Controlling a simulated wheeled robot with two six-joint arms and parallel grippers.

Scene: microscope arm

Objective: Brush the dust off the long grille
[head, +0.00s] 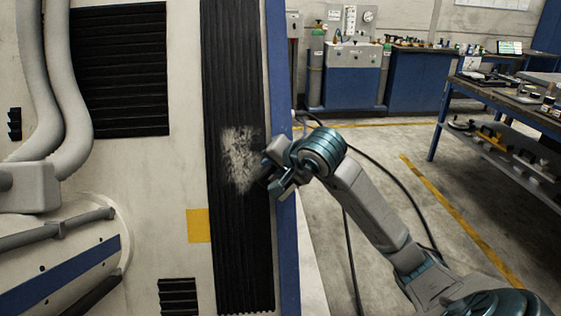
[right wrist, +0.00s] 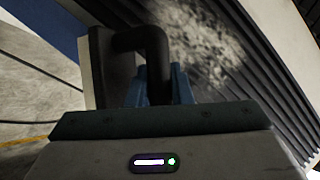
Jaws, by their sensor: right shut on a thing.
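The long grille (head: 228,70) is a tall black ribbed strip on the pale cabinet in the head view. It also shows behind the gripper in the right wrist view (right wrist: 268,85). A pale, mottled dust patch (head: 238,152) covers part of its middle, and the dust shows in the right wrist view (right wrist: 205,35). My right gripper (head: 270,180) is at the grille's right edge, beside the dust. It is shut on the dark bent handle of a brush (right wrist: 150,40). The bristles cannot be made out, nor whether they touch the grille. My left gripper is not in view.
A wider black grille (head: 118,70) and a small lower one (head: 178,297) are on the same cabinet. Thick grey hoses (head: 70,110) run at the left. A blue edge strip (head: 289,230) borders the cabinet. A workbench (head: 520,110) stands right, with open floor between.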

